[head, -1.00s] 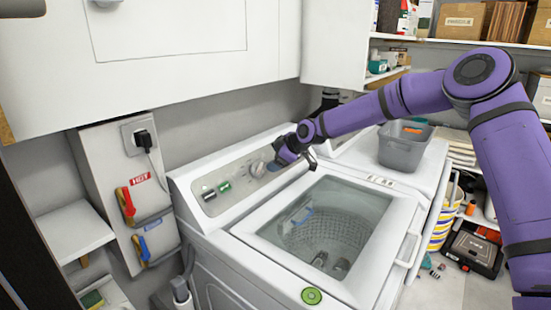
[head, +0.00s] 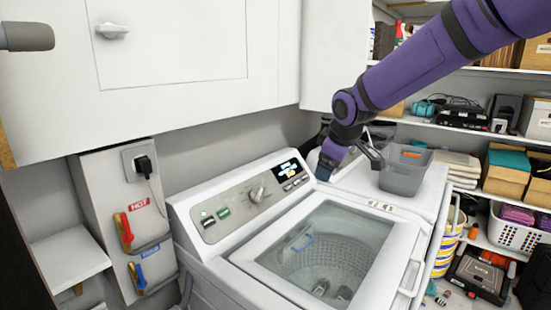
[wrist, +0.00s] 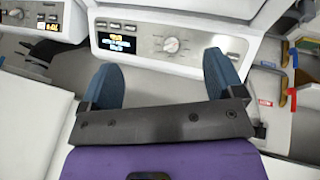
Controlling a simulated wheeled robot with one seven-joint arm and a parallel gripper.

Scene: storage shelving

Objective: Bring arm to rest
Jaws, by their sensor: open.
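My purple arm reaches in from the upper right in the head view. My gripper (head: 324,172) hangs above the back right part of the washing machine (head: 210,262), beside its control panel. In the wrist view my gripper (wrist: 165,82) shows two blue fingers spread wide with nothing between them. The control panel (wrist: 150,42) lies beyond the fingers, with a round dial and a lit display. The display (head: 289,168) and the dial (head: 257,193) also show in the head view. The glass lid (head: 335,240) is shut, and the drum shows through it.
A grey bin (head: 404,172) stands on the neighbouring machine, close to the right of my gripper. White cabinets (head: 190,90) hang above. Loaded shelves (head: 480,125) fill the right side. A black toolbox (head: 478,275) sits on the floor at the lower right.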

